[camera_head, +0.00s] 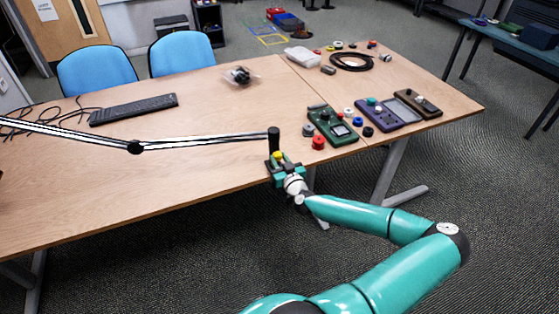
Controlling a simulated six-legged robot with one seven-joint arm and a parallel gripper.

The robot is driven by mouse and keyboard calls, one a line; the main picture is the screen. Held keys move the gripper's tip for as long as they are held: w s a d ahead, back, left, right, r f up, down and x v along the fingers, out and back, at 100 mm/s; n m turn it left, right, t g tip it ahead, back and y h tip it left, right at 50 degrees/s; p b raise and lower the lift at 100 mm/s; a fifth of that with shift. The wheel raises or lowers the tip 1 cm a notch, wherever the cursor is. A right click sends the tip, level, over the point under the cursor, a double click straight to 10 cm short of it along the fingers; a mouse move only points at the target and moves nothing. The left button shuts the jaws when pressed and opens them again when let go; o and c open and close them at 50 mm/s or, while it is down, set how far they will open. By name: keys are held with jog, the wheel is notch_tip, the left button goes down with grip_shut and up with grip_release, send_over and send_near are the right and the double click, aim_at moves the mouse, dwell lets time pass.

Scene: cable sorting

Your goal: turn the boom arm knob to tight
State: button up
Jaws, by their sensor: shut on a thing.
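The boom arm (200,142) is a thin black and white arm. It runs from the left edge, through a black joint (135,147), to a dark upright post (274,138) at the table's front edge. A small yellow knob (278,155) shows just below the post. My gripper (280,163) is at the front edge of the table, at the foot of the post, with its jaws shut around the knob. The jaws hide most of the knob, and its turn position cannot be told.
The wooden table (200,185) has a keyboard (134,109) and loose cables at left. Green (333,128) and purple (375,115) devices lie right of my gripper, with several coloured caps. A black cable coil (352,61) lies behind. Two blue chairs (97,70) stand at the far side.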

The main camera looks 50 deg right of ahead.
jog(key=m, duration=0.4)
jog(key=shift+m, duration=0.3)
jog(key=o, duration=1)
jog(key=shift+c, duration=0.2)
jog(key=shift+s+a, duration=0.1)
jog(key=v, duration=1.3)
jog(key=shift+s+a, duration=0.15)
jog(key=shift+s, duration=0.1)
jog(key=shift+f, duration=0.1)
